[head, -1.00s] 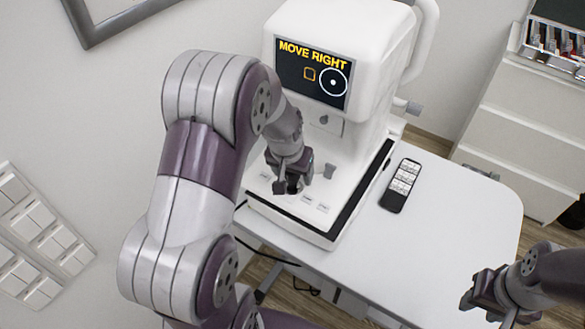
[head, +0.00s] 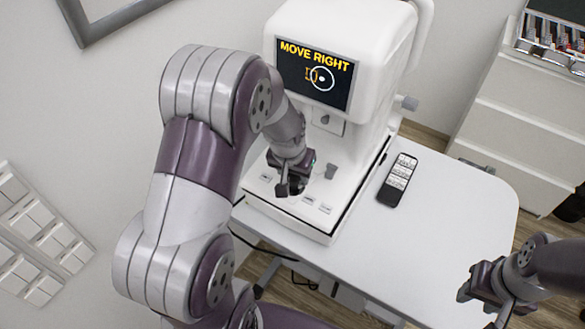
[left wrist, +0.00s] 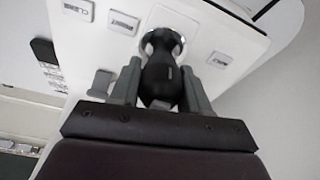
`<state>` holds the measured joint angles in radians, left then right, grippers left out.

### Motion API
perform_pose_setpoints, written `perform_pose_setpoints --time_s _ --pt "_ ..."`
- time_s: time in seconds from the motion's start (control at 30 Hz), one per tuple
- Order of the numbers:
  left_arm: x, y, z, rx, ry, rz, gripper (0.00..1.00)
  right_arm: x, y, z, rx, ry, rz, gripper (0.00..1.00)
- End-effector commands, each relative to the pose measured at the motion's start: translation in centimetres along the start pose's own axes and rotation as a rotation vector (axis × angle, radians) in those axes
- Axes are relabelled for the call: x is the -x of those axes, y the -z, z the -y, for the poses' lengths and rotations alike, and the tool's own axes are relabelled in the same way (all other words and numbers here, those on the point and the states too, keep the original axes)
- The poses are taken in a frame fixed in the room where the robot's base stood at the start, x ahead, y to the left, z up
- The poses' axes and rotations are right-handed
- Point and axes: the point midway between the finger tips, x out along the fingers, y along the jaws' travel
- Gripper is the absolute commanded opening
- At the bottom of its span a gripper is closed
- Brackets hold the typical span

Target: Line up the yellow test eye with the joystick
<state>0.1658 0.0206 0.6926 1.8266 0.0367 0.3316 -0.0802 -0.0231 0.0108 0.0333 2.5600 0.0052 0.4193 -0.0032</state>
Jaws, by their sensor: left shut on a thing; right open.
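The white eye-test machine (head: 372,45) stands on the table. Its dark screen (head: 316,75) reads "MOVE RIGHT" in yellow. A small yellow-orange outline (head: 311,75) lies at the left of a white circle with a centre dot (head: 322,78); the outline overlaps the circle's left edge. My left gripper (head: 289,182) is over the machine's base and is shut on the black joystick (left wrist: 160,75), with one finger on each side of it in the left wrist view. In the head view the gripper mostly hides the joystick. My right gripper (head: 472,290) is open and empty at the lower right.
Labelled buttons (head: 310,200) are set in the machine's base near the joystick. A black remote (head: 398,180) lies on the white table (head: 440,215), whose right part is otherwise clear. A white drawer cabinet (head: 520,120) stands at the right.

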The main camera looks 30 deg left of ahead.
Motion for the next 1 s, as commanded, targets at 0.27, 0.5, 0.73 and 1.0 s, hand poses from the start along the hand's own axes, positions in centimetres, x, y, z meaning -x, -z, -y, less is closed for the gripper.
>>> perform_pose_setpoints --time_s 0.27,0.5,0.73,1.0 --pt "0.15 -0.55 -0.75 -0.001 -0.001 0.003 0.15 0.34 0.04 0.0 0.0 0.0 0.0 0.43" --pt "0.16 -0.71 -0.96 0.0 -0.001 0.002 0.15 0.39 0.05 0.0 0.0 0.0 0.0 0.43" --pt "0.16 -0.69 -0.95 0.0 -0.001 0.002 0.15 0.38 0.05 0.0 0.0 0.0 0.0 0.43" --pt "0.16 -0.67 -0.95 0.0 -0.001 0.001 0.72 0.38 0.04 0.0 0.0 0.0 0.0 0.43"
